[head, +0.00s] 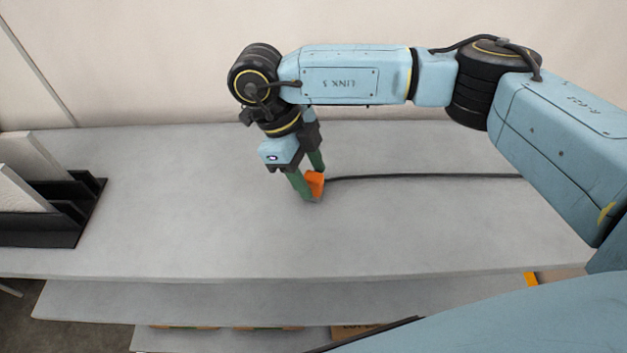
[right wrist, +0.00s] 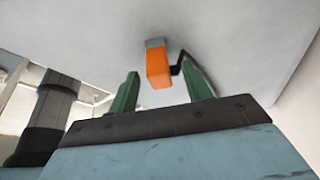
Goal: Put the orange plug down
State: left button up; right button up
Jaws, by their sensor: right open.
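The orange plug (head: 315,181) is at the middle of the grey table, at the end of a black cable (head: 430,176). In the right wrist view the plug (right wrist: 158,68) shows a grey end and lies against the grey surface. My right gripper (head: 309,192) reaches down to the table with its green fingers around the plug. The fingers (right wrist: 160,88) are open, with gaps on both sides of the plug. My left gripper is not in view.
A black rack (head: 60,228) with pale panels stands at the table's left edge. The table (head: 170,200) is clear between rack and plug. The cable runs right across the table behind my right arm. A lower shelf (head: 200,302) lies below the front edge.

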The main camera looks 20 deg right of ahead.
jog(key=shift+f, duration=0.35)
jog(key=shift+c, duration=0.4)
grip_shut()
jog(key=shift+r, duration=0.1)
